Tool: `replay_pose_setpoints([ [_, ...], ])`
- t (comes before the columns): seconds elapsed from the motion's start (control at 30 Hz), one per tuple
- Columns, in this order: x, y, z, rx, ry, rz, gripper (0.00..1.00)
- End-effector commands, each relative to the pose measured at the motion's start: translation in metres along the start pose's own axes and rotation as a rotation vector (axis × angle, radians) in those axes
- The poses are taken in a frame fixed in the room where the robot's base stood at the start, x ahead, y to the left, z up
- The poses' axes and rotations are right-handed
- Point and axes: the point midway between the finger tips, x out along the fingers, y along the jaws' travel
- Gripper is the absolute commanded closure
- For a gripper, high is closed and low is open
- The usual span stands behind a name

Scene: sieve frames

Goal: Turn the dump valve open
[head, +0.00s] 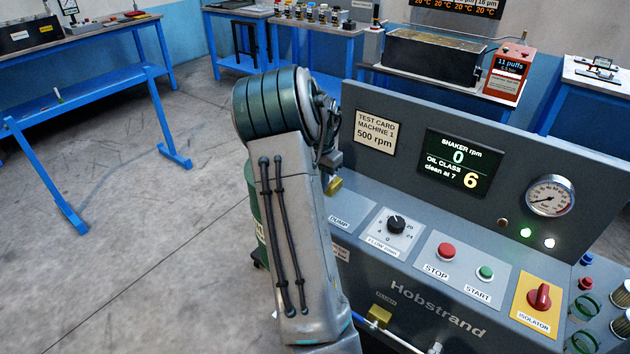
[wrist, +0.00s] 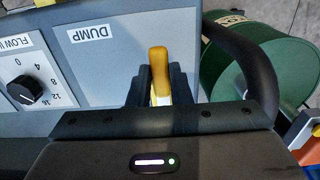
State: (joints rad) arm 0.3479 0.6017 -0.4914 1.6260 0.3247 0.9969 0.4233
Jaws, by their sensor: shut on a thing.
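The dump valve's yellow handle (wrist: 158,60) stands out from the grey panel beside the DUMP label (wrist: 89,40) in the wrist view. My gripper (wrist: 156,86) is shut on this handle, with one dark finger on each side of it. In the head view, a small yellow part of the handle (head: 334,186) shows just right of my arm, above the DUMP label (head: 339,222). My arm hides most of the gripper and the valve there.
The flow knob (head: 396,224), red STOP button (head: 446,251), green START button (head: 486,272) and red isolator switch (head: 540,297) lie to the right on the panel. The display (head: 459,160) reads oil class 6. A green drum (wrist: 248,70) stands beside the machine.

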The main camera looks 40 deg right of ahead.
Motion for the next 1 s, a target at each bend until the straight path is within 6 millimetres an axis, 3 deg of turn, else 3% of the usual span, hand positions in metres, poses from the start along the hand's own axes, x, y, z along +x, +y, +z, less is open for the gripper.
replay_pose_setpoints([
  [0.2,0.001,0.002,0.000,0.004,-0.003,0.004,1.00],
  [0.23,0.001,0.002,0.000,0.003,-0.002,0.004,0.79],
  [0.3,0.001,0.001,0.001,0.002,-0.002,0.004,0.60],
  [0.67,-0.004,-0.002,0.001,-0.005,0.001,0.000,0.60],
  [0.87,-0.035,-0.003,0.001,-0.005,0.004,-0.003,0.60],
  [1.0,-0.069,-0.002,0.001,-0.005,0.004,-0.003,0.60],
])
